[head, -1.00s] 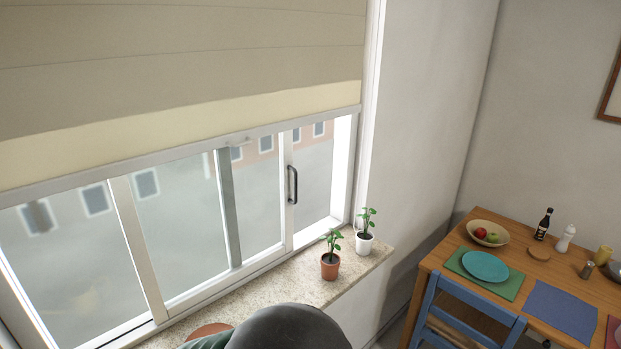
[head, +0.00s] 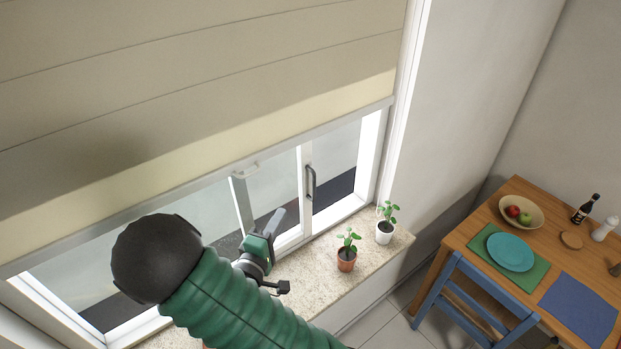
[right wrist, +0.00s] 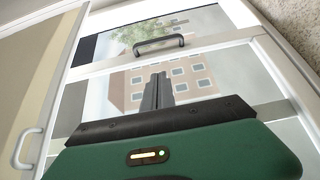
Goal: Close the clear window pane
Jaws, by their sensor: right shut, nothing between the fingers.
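The sliding window pane (head: 273,191) has a white frame with a dark handle (head: 311,183) on its right upright. The handle also shows in the right wrist view (right wrist: 159,44), beyond my fingers. A gap shows to the right of this upright, before the outer window frame. My right gripper (head: 275,221) is shut and empty in front of the pane, left of the handle and apart from it. Its shut fingers also show in the right wrist view (right wrist: 157,88). My right arm hides the lower middle of the window. My left gripper is out of view.
A beige blind (head: 190,80) covers the upper window, with a light pull (head: 246,171) at its lower edge. Two potted plants, one terracotta (head: 346,260) and one white (head: 384,232), stand on the stone sill (head: 325,272). A wooden table (head: 470,229) and blue chair (head: 452,290) stand at right.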

